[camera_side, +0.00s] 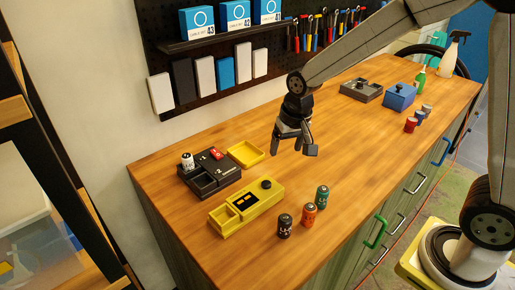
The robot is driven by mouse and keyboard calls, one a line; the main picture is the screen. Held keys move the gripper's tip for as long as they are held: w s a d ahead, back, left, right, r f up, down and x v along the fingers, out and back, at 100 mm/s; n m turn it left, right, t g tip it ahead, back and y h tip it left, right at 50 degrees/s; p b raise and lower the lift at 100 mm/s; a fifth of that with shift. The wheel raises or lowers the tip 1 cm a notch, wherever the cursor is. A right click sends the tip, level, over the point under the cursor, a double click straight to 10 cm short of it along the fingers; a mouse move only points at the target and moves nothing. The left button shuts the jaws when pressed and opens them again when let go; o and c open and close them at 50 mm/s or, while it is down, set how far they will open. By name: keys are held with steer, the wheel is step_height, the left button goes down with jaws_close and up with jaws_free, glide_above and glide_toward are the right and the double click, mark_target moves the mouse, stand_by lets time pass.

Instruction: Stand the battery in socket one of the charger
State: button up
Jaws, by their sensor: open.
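The dark charger (228,183) lies at the left of the bench, with square sockets and small white markings. A white-and-black battery (187,161) stands upright at its far left corner. A red piece (216,153) sits at its back right. Three more batteries stand upright on the bench in front: black (284,226), orange (309,215) and green (322,197). Which battery is meant, I cannot tell. My gripper (299,151) is open and empty above the bench, right of the charger and behind the green battery, touching none of them.
A yellow device (250,211) with an open compartment lies in front of the charger; a shallow yellow tray (246,153) lies behind. Farther right are a blue box (400,96), a dark device (361,90) and several small cylinders (410,124). The bench middle is clear.

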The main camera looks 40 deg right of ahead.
steer(key=s+d+f+n, duration=0.1)
steer(key=s, duration=0.3)
steer(key=s+f+n, duration=0.1)
steer(key=s, duration=0.3)
steer(key=s+d+f+n, duration=0.1)
steer(key=s+n, duration=0.1)
steer(key=s, duration=0.2)
steer(key=shift+s+d+f+t, duration=0.2)
steer(key=shift+s+d+t, duration=0.05)
steer(key=shift+d+t, duration=0.1)
